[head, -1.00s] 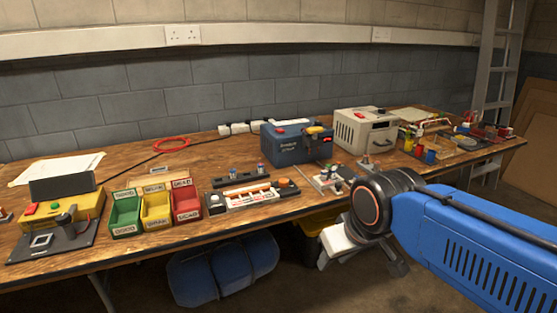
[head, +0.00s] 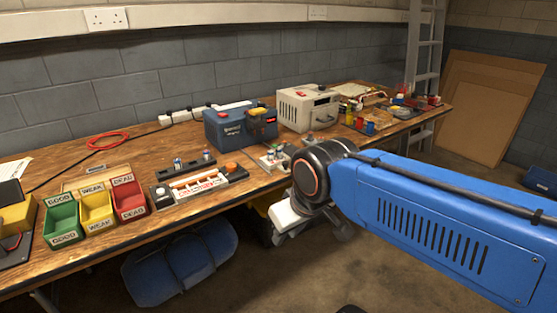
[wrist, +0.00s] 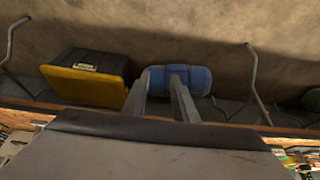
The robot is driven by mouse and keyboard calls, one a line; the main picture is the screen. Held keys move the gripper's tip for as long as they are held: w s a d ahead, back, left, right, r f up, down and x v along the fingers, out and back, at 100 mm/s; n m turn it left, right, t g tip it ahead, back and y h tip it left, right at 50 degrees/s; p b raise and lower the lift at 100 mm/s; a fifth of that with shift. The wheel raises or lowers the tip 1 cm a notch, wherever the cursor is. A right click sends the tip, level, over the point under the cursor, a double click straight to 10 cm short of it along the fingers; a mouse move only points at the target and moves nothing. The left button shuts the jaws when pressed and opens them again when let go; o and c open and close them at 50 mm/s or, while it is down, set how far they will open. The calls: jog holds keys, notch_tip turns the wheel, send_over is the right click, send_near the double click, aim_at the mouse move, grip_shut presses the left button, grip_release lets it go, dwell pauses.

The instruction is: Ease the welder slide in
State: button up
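No part is clearly recognisable as the welder slide. A cream box with a red switch (head: 308,107), possibly the welder, stands at the back of the bench; a low pale unit with small knobs (head: 272,159) lies in front of it, partly hidden by my arm. My gripper hangs beyond the bench's front edge, below the wrist joint, mostly hidden in the head view. In the wrist view my gripper (wrist: 161,76) has its two fingers apart with nothing held between them. They point toward the floor area under the bench.
The bench (head: 130,236) carries green, yellow and red bins (head: 131,199), a cell tray (head: 197,185) and a blue battery box (head: 228,128). Beneath are a blue bundle (head: 180,263) and a yellow-lidded black box (wrist: 84,79). A ladder (head: 424,50) stands behind right. Floor in front is open.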

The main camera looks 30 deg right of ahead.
jog(key=w+d+r+n+g, duration=0.2)
jog(key=w+d+r+n, duration=0.35)
jog(key=w+r, duration=0.7)
jog(key=n+g, duration=0.3)
jog(key=n, duration=0.1)
send_near(286, 162)
jog(key=shift+s+f, duration=0.1)
jog(key=shift+f, duration=4)
jog(key=shift+c, duration=0.6)
grip_shut()
